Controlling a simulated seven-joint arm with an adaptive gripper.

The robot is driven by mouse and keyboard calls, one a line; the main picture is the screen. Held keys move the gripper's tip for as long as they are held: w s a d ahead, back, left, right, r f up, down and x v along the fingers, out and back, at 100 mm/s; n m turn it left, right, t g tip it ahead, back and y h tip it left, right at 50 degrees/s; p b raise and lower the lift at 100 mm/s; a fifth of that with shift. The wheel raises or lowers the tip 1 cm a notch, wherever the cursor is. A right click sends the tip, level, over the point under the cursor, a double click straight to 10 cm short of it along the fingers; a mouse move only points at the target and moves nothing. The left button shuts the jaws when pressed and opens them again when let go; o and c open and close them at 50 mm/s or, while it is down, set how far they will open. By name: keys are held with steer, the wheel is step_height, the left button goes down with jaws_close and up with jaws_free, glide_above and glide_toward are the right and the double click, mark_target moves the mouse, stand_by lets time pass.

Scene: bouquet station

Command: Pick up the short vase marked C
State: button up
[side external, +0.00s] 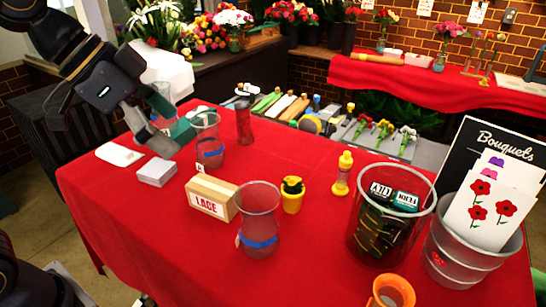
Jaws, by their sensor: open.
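My gripper (112,128) hangs at the left end of the red table, open and with nothing visible between its fingers. Three clear vases show. One glass vase (208,150) with a blue band and a small white tag stands right of my gripper. A second vase (259,222) with a blue band stands nearer the camera, its tag seen edge-on. A third vase (163,100) stands behind my gripper finger, partly hidden. No letter is readable on any of them, so I cannot tell which is marked C.
A box lettered LACE (211,198) stands between the two nearer vases. A white card stack (157,171) lies below my gripper. The front left cloth is bare.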

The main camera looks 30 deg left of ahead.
steer(key=w+d+f+m+g, duration=0.1)
steer(key=d, duration=0.3)
glide_toward(258, 197)
steer(key=d, duration=0.2)
steer(key=d+f, duration=0.1)
steer(key=shift+s+f+h, duration=0.1)
steer(key=shift+s+h, duration=0.2)
steer(key=shift+s, duration=0.05)
steer(key=shift+x, duration=2.8)
steer(key=shift+c, duration=0.3)
steer(key=c, duration=1.7)
